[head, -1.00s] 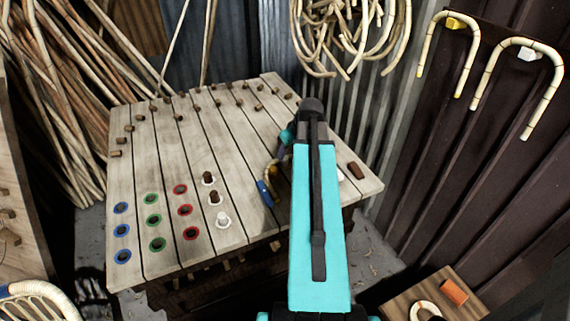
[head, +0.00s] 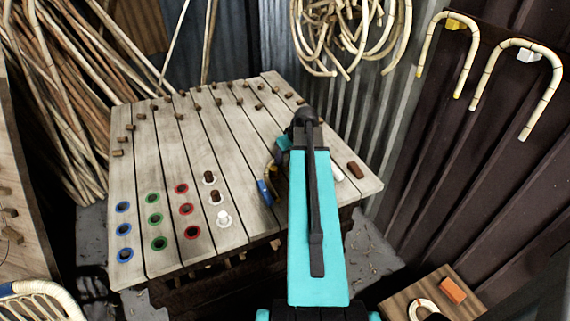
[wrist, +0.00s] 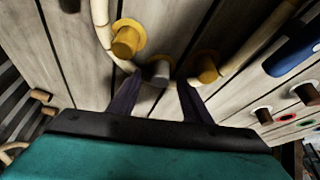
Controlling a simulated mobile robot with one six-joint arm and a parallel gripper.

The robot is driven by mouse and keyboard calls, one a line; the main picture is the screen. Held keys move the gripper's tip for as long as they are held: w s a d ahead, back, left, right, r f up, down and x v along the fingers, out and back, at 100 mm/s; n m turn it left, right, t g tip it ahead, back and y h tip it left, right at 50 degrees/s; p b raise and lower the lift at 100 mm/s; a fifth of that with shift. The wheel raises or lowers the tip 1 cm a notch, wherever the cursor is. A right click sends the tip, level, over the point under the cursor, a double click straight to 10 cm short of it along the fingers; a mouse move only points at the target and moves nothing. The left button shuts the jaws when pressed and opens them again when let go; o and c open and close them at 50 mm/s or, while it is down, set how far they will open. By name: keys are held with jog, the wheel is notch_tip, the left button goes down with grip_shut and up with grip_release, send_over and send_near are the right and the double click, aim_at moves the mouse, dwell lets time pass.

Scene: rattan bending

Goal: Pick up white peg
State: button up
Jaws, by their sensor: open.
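In the head view my arm hides the gripper and this peg. Another white peg (head: 223,218) stands upright on the table beside two brown pegs (head: 209,177). A white piece (head: 338,174) lies right of my arm, partly hidden by it.
A bent rattan cane (wrist: 101,25) runs around the yellow pegs, close to my fingers. A blue-handled tool (head: 265,192) lies on the table (head: 150,270) left of my arm. Blue, green and red rings (head: 155,219) lie at the left.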

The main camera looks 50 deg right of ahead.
aim_at(286, 158)
jog(key=c, duration=1.1)
jog(key=shift+r, duration=0.15)
jog(key=shift+c, duration=0.2)
jog(key=shift+r+b, duration=0.6)
jog(key=shift+r, duration=1)
jog(key=s+a, duration=0.1)
jog(key=s, duration=0.1)
jog(key=s+a+b, duration=0.1)
jog(key=s, duration=0.1)
jog(key=s+a, duration=0.2)
jog(key=s, duration=0.1)
jog(key=shift+r+b, duration=0.35)
jog(key=shift+f+b, duration=0.1)
jog(key=shift+b, duration=0.5)
jog(key=b, duration=0.3)
jog(key=shift+d, duration=0.15)
jog(key=b, duration=0.5)
jog(key=shift+s, duration=0.2)
jog(key=b, duration=0.5)
jog(key=shift+s+a, duration=0.3)
jog(key=shift+s, duration=0.05)
